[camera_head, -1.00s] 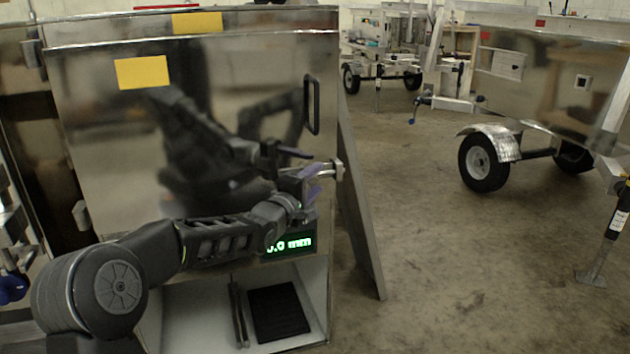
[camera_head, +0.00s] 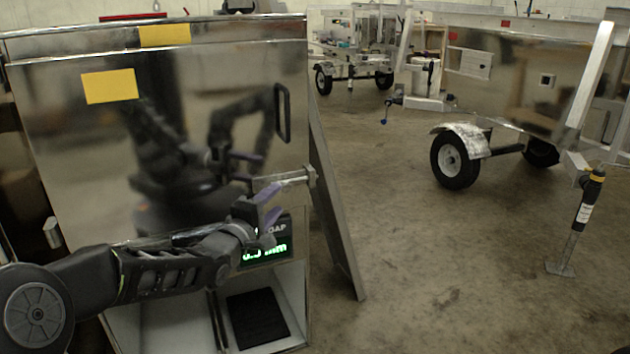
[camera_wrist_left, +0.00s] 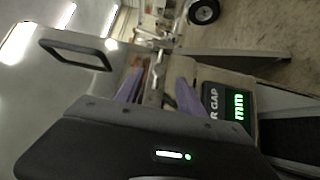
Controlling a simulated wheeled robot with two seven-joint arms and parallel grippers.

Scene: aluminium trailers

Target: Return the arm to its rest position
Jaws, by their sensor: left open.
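My left gripper (camera_head: 268,205) has its two purple fingers apart and empty. It is in front of the shiny metal panel (camera_head: 190,110), below and to the left of a silver latch bar (camera_head: 288,181) at the panel's right edge. In the left wrist view the purple fingers of my left gripper (camera_wrist_left: 158,92) stand apart, with the metal bar (camera_wrist_left: 155,82) showing between and beyond them; contact cannot be told. My left arm reaches in from the lower left. My right gripper is out of view; dark arm shapes on the panel are reflections.
A display (camera_head: 265,250) with green digits sits just below my gripper, above an open bay holding a black pad (camera_head: 257,318). A black handle (camera_head: 283,112) is on the panel. A leaning board (camera_head: 338,215) stands to the right. Trailers (camera_head: 515,80) stand beyond open floor.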

